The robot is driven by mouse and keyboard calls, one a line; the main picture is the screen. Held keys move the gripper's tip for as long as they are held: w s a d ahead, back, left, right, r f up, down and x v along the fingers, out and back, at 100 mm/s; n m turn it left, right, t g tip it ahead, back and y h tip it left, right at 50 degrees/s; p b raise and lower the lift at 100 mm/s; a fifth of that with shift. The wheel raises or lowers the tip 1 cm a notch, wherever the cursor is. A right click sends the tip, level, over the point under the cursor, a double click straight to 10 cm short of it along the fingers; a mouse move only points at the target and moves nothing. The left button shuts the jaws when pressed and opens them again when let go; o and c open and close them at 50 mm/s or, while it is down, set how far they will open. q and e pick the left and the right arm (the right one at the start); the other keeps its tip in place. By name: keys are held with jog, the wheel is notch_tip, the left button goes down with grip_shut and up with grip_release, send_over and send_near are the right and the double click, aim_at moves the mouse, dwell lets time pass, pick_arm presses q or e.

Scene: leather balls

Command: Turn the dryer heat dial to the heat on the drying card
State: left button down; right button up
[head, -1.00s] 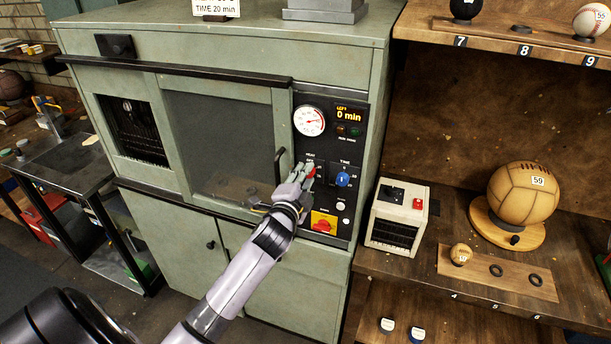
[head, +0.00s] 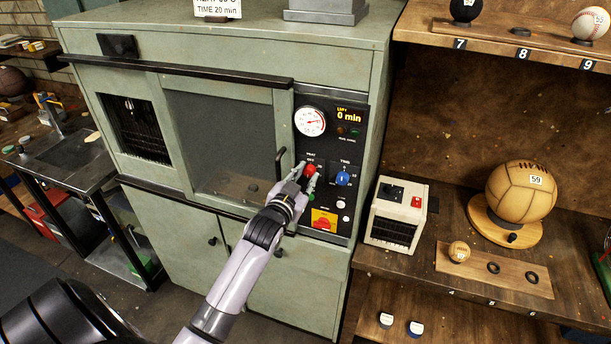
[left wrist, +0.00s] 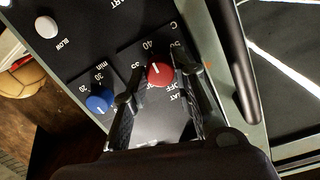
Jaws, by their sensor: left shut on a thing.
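The red heat dial (head: 309,169) is on the dryer's dark control panel. My left gripper (head: 306,174) is at it, shut on it from two sides. In the left wrist view the red dial (left wrist: 160,74) sits between the two fingers, with a white mark and heat numbers around it; the exact setting is hard to read. The drying card (head: 217,9) stands on top of the dryer, cut by the top edge; "TIME 20 min" is readable, its heat line is cut off. My right gripper is not in view.
The blue time dial (head: 343,179) is close right of the red dial. A white button (head: 340,204) and a red-and-yellow switch (head: 323,220) are below. The door handle (head: 279,165) is close on the left. A small cream box (head: 397,212) stands on the right shelf.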

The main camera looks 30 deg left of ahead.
pick_arm(q)
jog(key=n, duration=0.6)
jog(key=shift+f+t, duration=0.2)
jog(key=shift+t, duration=0.1)
jog(key=n, duration=0.5)
jog(key=shift+f+n+h, duration=0.1)
jog(key=shift+n+h, duration=0.2)
jog(key=shift+h, duration=0.1)
jog(key=shift+n+t, duration=0.3)
jog(key=shift+n, duration=0.1)
jog(key=c, duration=1.7)
grip_release()
jog(key=o, duration=0.4)
jog(key=shift+s, duration=0.1)
jog(key=s, duration=0.4)
jog(key=s+d, duration=0.1)
jog(key=s, duration=0.6)
jog(key=shift+s+d, duration=0.35)
jog(key=shift+s, duration=0.05)
